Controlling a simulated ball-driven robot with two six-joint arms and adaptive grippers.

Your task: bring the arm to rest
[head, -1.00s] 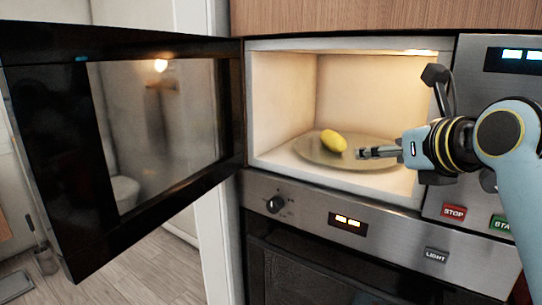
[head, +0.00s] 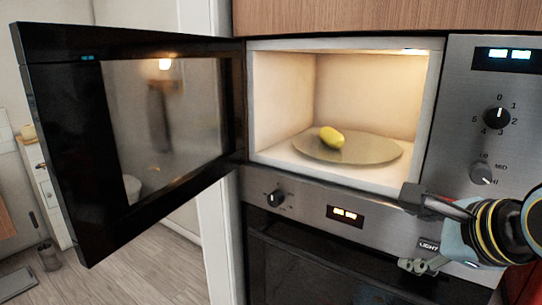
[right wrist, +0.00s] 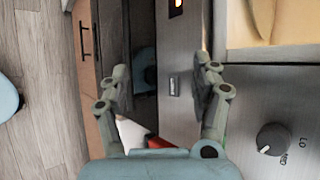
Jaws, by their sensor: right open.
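My right gripper (head: 415,266) is outside the microwave, low at the right in the head view, in front of the panel below the cavity. In the right wrist view its two fingers (right wrist: 163,85) stand apart with nothing between them. A yellow, lemon-like item (head: 332,138) lies on the round turntable (head: 375,150) inside the lit microwave (head: 280,100), well apart from the gripper. My left gripper is in neither view.
The black microwave door (head: 62,150) stands wide open to the left. A control panel with knobs (head: 497,118) is at the right, close to my right arm. An oven (head: 310,270) is below. Open floor (head: 150,255) shows at the lower left.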

